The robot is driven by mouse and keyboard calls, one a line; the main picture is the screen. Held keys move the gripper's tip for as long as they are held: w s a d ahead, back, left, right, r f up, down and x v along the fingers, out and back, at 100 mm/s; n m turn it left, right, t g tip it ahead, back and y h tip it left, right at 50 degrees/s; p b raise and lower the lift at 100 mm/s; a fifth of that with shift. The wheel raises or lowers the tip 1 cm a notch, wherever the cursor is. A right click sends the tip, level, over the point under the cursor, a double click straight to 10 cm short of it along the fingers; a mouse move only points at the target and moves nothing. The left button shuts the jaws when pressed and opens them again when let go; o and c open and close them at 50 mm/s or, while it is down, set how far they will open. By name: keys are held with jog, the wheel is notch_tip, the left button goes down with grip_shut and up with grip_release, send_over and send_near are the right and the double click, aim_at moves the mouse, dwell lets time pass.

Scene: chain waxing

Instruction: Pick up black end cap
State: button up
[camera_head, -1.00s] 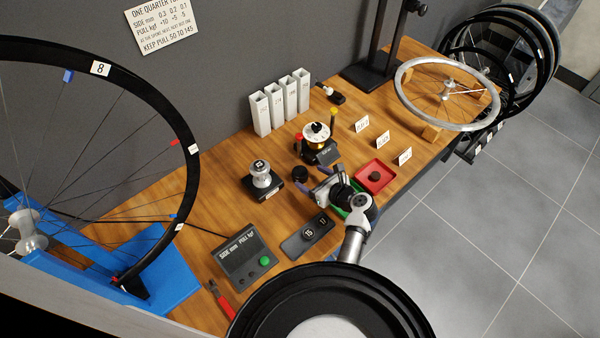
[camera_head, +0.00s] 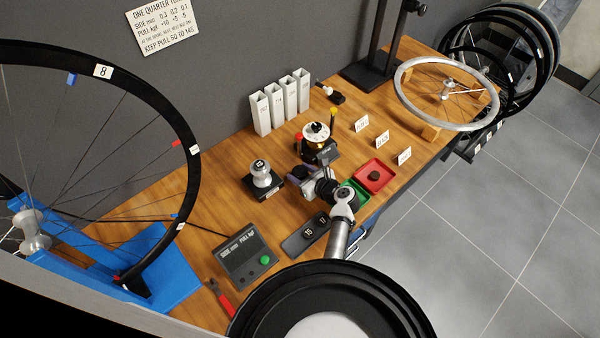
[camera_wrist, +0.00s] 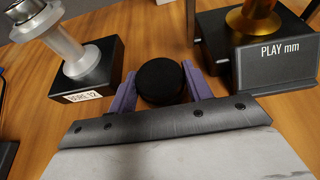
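The black end cap (camera_wrist: 162,81) is a round dark disc on the wooden bench in the wrist view. My gripper (camera_wrist: 161,78) has its two purple fingers on either side of it, very close to its edges. I cannot tell whether either finger touches it. The cap seems to rest on the bench, not lifted. In the head view my gripper (camera_head: 300,172) is low over the bench and hides the cap.
A silver hub on a black base (camera_head: 262,180) stands close left, and a dial gauge stand (camera_head: 318,140) just behind. A red tray (camera_head: 373,177) holding a dark round piece and a green tray (camera_head: 360,192) lie right. A grey display box (camera_head: 245,258) is in front.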

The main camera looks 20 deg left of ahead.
jog(key=shift+c, duration=1.4)
jog(key=shift+r, duration=0.15)
